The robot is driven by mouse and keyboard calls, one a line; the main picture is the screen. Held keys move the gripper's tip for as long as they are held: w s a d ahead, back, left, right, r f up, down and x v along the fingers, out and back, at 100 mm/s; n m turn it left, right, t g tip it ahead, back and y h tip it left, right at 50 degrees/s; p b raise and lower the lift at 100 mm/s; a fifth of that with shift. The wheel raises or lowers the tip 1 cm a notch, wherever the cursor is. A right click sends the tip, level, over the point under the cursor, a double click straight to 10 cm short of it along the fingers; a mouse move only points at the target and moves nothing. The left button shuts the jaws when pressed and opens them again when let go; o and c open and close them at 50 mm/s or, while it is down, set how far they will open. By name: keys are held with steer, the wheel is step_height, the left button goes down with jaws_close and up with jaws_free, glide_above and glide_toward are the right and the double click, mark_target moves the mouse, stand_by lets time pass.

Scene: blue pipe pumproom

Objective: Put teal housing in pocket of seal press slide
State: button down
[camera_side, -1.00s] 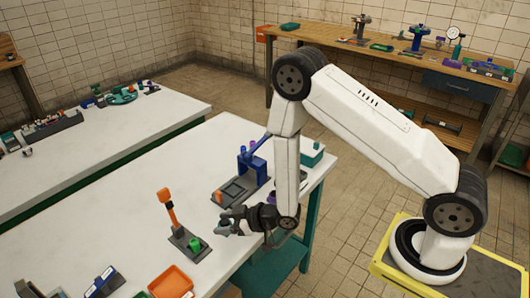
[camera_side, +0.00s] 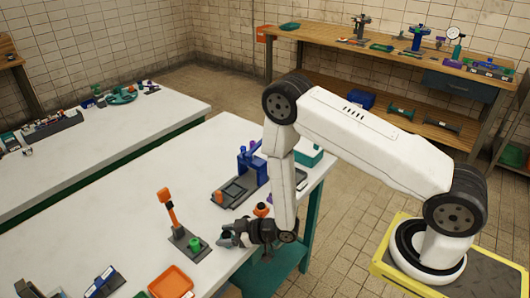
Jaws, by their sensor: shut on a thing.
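My gripper (camera_side: 230,238) is low over the front right part of the white table, to the right of the orange-levered press. It is shut on a small piece at its fingertips. The jaws mostly hide this piece, and I cannot tell whether it is the teal housing. The blue press (camera_side: 252,166) stands further back, with a dark grey slide base (camera_side: 235,191) in front of it that has a squarish recess. My gripper is in front of this base and apart from it.
An orange-levered press (camera_side: 168,209) holds a green cup (camera_side: 194,243). An orange tray (camera_side: 171,282) lies near the front edge. An orange-topped piece (camera_side: 262,210) stands close behind my gripper. A teal box (camera_side: 309,157) is at the back right. The table's left middle is clear.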

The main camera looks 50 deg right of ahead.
steer(key=shift+f, duration=0.2)
steer(key=shift+c, duration=0.2)
jaws_free()
steer(key=v, duration=0.7)
steer(key=shift+s+r, duration=0.2)
steer(key=shift+s, duration=0.1)
stand_by(0.6)
steer(key=shift+d, duration=0.1)
